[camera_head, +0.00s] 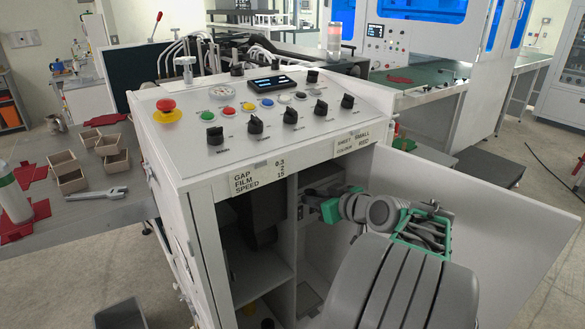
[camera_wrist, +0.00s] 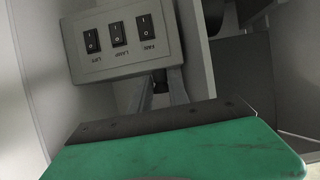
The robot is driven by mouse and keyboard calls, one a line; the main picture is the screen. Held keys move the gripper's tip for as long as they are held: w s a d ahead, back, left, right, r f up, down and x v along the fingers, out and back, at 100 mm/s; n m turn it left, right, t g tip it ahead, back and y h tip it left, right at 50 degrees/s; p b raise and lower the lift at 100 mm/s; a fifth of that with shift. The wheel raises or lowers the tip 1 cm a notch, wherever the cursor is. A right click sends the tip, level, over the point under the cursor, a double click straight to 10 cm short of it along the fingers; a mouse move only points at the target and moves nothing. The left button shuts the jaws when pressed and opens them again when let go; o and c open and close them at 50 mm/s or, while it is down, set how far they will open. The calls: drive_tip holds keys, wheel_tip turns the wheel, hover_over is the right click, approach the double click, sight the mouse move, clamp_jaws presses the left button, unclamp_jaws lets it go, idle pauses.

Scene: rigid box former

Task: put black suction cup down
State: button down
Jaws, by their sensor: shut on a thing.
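A small black piece, which looks like the black suction cup (camera_wrist: 160,80), sits between the fingertips in the wrist view. My gripper (camera_wrist: 162,88) is shut on it, and the green gripper body covers the lower part of that view. In the head view my gripper (camera_head: 310,203) reaches into the open cabinet (camera_head: 205,232) under the control panel, near the upper right shelf. The cup cannot be made out clearly there. Whether it touches any surface cannot be told.
A switch box (camera_wrist: 120,40) with three black rocker switches is close to the fingers. The cabinet's open door (camera_head: 490,215) stands right of my arm. A divider and shelves (camera_head: 262,280) bound the inside.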

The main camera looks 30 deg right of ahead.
sight(314, 172)
drive_tip(key=w+d+p, duration=0.1)
drive_tip(key=w+d, duration=0.2)
drive_tip(key=w, duration=0.1)
drive_tip(key=w+d+p, duration=0.2)
drive_tip(key=w+d, duration=0.2)
drive_tip(key=w, duration=0.1)
drive_tip(key=w+d+p, duration=0.1)
drive_tip(key=w+d, duration=0.3)
drive_tip(key=w, duration=0.1)
drive_tip(key=shift+w+d+r, duration=0.1)
drive_tip(key=shift+w+d, duration=0.05)
drive_tip(key=shift+w, duration=0.05)
drive_tip(key=shift+f+p, duration=0.25)
drive_tip(key=shift+p, duration=0.2)
drive_tip(key=shift+s, duration=0.1)
drive_tip(key=shift+f+b, duration=0.5)
drive_tip(key=shift+b, duration=0.15)
drive_tip(key=shift+f, duration=0.1)
